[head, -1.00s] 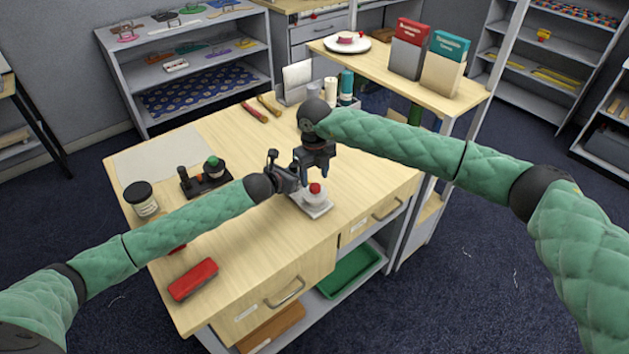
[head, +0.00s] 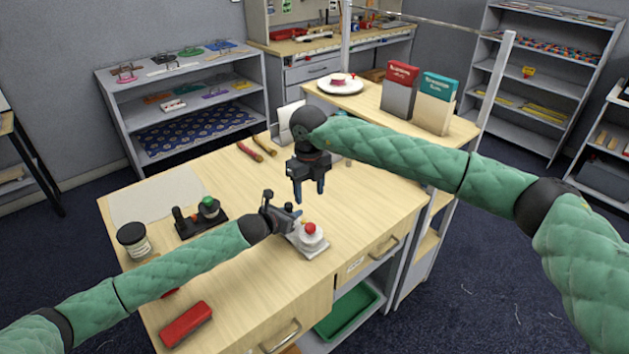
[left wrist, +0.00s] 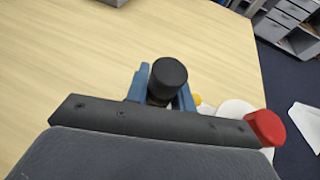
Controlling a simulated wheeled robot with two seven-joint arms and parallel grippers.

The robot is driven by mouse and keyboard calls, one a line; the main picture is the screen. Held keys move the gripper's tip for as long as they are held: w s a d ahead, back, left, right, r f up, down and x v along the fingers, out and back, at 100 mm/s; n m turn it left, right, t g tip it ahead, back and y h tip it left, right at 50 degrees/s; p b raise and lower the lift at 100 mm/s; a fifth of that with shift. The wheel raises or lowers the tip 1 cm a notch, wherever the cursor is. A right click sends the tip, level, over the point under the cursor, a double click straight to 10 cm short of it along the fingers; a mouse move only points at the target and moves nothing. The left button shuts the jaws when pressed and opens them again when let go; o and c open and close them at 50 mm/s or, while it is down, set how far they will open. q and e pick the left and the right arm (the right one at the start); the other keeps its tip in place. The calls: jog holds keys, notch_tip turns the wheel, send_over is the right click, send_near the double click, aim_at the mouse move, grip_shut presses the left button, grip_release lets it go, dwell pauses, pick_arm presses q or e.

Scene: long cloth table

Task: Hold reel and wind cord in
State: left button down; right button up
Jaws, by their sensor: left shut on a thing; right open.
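The reel unit has a white drum (head: 309,240) with a red knob (head: 310,228) on a pale base plate (head: 318,252), near the table's front edge. My left gripper (head: 291,216) is at its left side. In the left wrist view the blue fingers (left wrist: 160,92) close around a dark upright handle (left wrist: 168,78). The red knob (left wrist: 266,127) and part of the white drum (left wrist: 236,108) show to its right. My right gripper (head: 308,192) is open and empty, pointing down above and behind the reel, apart from the knob. I cannot make out the cord.
A second device with a green knob (head: 208,208) on a black base stands to the left, near a dark-lidded jar (head: 134,240). A red case (head: 186,324) lies at the front left. A raised shelf (head: 350,100) stands behind.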

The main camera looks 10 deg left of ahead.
pick_arm(q)
jog(key=c, duration=1.1)
grip_release()
jog(key=shift+s, duration=0.1)
